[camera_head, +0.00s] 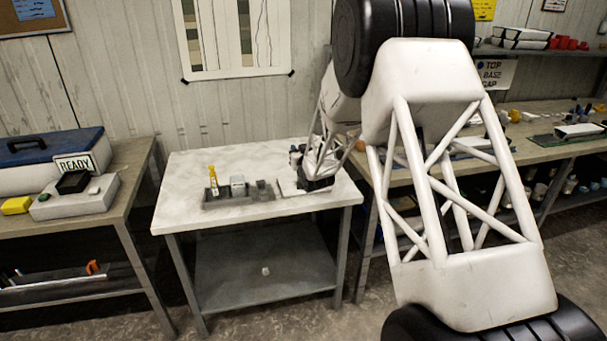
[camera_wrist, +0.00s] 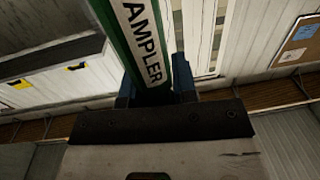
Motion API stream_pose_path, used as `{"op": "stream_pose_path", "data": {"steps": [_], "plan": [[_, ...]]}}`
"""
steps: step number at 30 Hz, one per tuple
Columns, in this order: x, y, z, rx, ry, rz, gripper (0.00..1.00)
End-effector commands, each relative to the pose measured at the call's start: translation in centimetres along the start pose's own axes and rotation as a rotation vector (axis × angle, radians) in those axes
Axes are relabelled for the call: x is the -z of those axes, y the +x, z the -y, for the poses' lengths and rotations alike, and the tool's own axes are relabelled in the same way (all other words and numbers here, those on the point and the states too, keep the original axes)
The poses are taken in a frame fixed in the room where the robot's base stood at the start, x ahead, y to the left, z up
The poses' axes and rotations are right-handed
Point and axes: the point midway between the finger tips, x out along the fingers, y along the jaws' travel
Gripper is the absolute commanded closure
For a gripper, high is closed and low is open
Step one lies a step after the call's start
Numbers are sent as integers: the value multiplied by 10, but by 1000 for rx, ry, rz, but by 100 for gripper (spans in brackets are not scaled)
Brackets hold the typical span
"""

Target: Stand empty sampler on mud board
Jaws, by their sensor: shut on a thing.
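The sampler (camera_wrist: 133,42), a green tube with a white label whose visible letters read "AMPLER", runs up through the wrist view. My gripper (camera_wrist: 155,88) is shut on it, with a dark blue finger on each side. The tube's ends are out of the wrist view, so I cannot tell whether it is empty. In the head view my arm's end is low over the right part of the pale table (camera_head: 190,219), and the sampler cannot be made out there. A thin pale board (camera_head: 288,188) lies partly under my wrist; I cannot tell whether it is the mud board.
A grey tray (camera_head: 222,203) on the table holds a yellow tool (camera_head: 213,181) and a pale cup (camera_head: 238,184). The table's left part is clear. A left bench carries a READY sign (camera_head: 74,163) and a blue-lidded box (camera_head: 50,146). A cluttered bench (camera_head: 400,178) stands right.

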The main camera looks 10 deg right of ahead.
Motion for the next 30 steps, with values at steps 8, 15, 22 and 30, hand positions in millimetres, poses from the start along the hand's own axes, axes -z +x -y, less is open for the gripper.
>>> {"op": "stream_pose_path", "data": {"steps": [8,15,22,30], "plan": [[-8,-28,-44,-70,-2,1,100],[-9,-32,-48,-78,-2,1,100],[-9,-31,-48,-78,-2,1,100],[-10,-15,-51,-78,-2,-1,100]]}}
